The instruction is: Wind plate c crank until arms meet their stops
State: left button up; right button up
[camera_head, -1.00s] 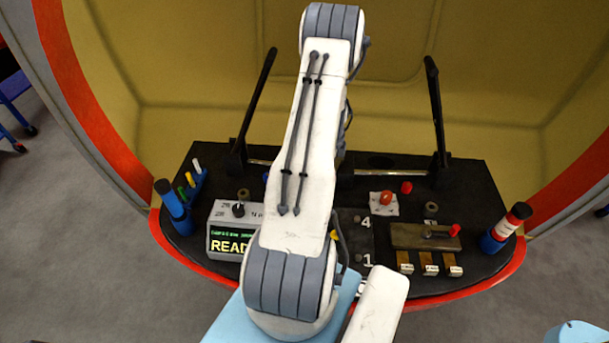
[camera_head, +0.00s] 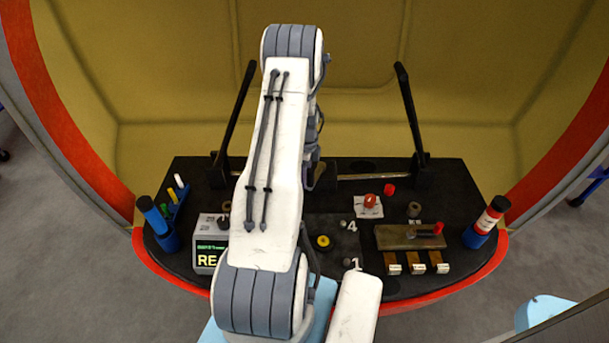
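A brass-coloured plate (camera_head: 393,240) lies on the right of the black console, with a dark crank and a red knob (camera_head: 438,228) at its right end. I cannot read which plate is c. Two black upright arms rise at the console's back, a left arm (camera_head: 237,110) and a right arm (camera_head: 408,105), both leaning outward at the base. My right gripper (camera_head: 311,177) is mostly hidden behind my white arm link, over the console's middle back, left of the brass plate and apart from it. Its fingers do not show clearly. My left gripper is out of view.
A red knob on a white plate (camera_head: 368,207), a loose red cap (camera_head: 389,188) and a yellow knob (camera_head: 323,242) sit near the middle. A display box (camera_head: 207,240) is partly behind my arm. Three tags lie below the brass plate.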

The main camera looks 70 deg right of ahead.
notch_tip(320, 180, up, 10)
jog(key=shift+r+b, duration=0.2)
jog(key=shift+b, duration=0.25)
dwell(0.3)
